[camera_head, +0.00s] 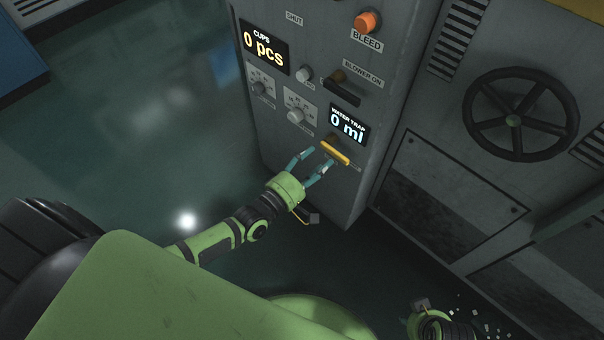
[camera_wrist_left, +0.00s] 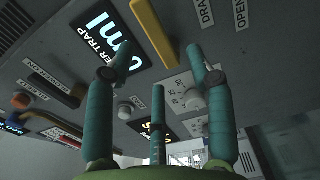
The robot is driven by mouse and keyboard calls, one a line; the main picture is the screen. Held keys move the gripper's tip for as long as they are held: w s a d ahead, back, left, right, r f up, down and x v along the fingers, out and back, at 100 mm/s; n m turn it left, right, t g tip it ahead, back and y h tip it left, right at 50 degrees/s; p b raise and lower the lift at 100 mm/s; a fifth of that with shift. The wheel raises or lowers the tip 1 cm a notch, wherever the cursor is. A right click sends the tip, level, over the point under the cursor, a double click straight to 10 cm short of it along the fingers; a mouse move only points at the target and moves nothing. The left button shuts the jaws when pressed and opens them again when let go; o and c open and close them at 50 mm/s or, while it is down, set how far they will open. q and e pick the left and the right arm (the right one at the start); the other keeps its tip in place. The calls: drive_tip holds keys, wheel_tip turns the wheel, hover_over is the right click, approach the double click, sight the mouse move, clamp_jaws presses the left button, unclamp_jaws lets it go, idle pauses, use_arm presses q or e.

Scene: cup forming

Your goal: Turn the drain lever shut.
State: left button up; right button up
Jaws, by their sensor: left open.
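The drain lever (camera_head: 335,152) is a yellow bar on the lower front of the grey machine cabinet, just below the water trap display (camera_head: 347,124), which reads 0 ml. In the left wrist view the lever (camera_wrist_left: 152,30) runs down from the top edge, its near end between the outer fingers in the picture. The words DRAIN and OPEN show to its right. My left gripper (camera_head: 315,161) is open and empty, its teal fingertips close to the lever's lower left side. Whether they touch it I cannot tell. Part of my right wrist (camera_head: 436,322) shows at the bottom edge; its fingers cannot be made out.
Above the lever are a dark blower handle (camera_head: 341,84), a white knob (camera_head: 295,115), the cups display (camera_head: 264,47) reading 0 pcs and an orange bleed knob (camera_head: 367,21). A black handwheel (camera_head: 513,121) is at right. The floor left of the cabinet is clear.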

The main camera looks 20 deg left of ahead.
use_arm(q)
drive_tip(key=v, duration=0.6)
drive_tip(key=shift+d, duration=0.1)
idle(0.3)
